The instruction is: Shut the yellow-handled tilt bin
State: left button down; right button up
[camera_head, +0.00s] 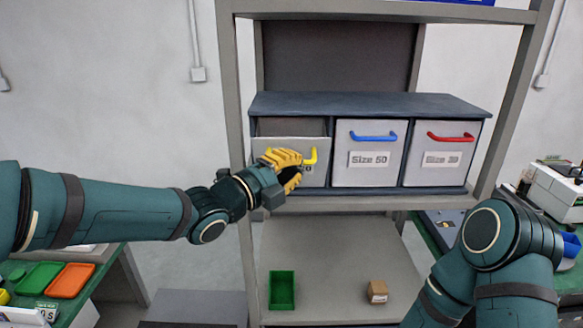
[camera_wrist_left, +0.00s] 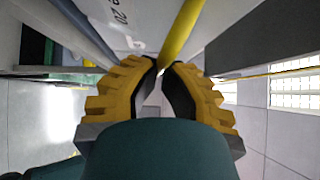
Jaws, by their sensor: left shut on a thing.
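The yellow-handled tilt bin (camera_head: 318,175) is the leftmost of the three bins in the rack. Its front is tipped out a little at the top, with a dark gap above it. Its yellow handle (camera_head: 313,156) is partly hidden by my left gripper (camera_head: 298,170), which is shut on it. In the left wrist view the yellow handle (camera_wrist_left: 182,32) runs between the fingertips of my left gripper (camera_wrist_left: 160,72). The bin's label is mostly covered by the fingers. My right gripper is not in view; only my right arm shows at the lower right.
The blue-handled bin (camera_head: 367,173) and red-handled bin (camera_head: 438,172) sit flush to the right. The rack's left post (camera_head: 233,90) stands close to my left arm. On the lower shelf (camera_head: 330,250) are a green bin (camera_head: 282,290) and a small brown box (camera_head: 377,291).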

aim_at(292, 145)
pick_arm(q)
jog(key=shift+w+r+n+g+y+p, duration=0.5)
jog(key=shift+w+r+p, duration=0.35)
jog(key=shift+p, duration=0.4)
jog(key=shift+w+r+n+p, duration=0.2)
jog(key=shift+w+n+p, duration=0.2)
jog(key=shift+p, duration=0.1)
jog(key=shift+w+r+p, duration=0.3)
jog(key=shift+w+p, duration=0.25)
jog(key=shift+w, duration=0.25)
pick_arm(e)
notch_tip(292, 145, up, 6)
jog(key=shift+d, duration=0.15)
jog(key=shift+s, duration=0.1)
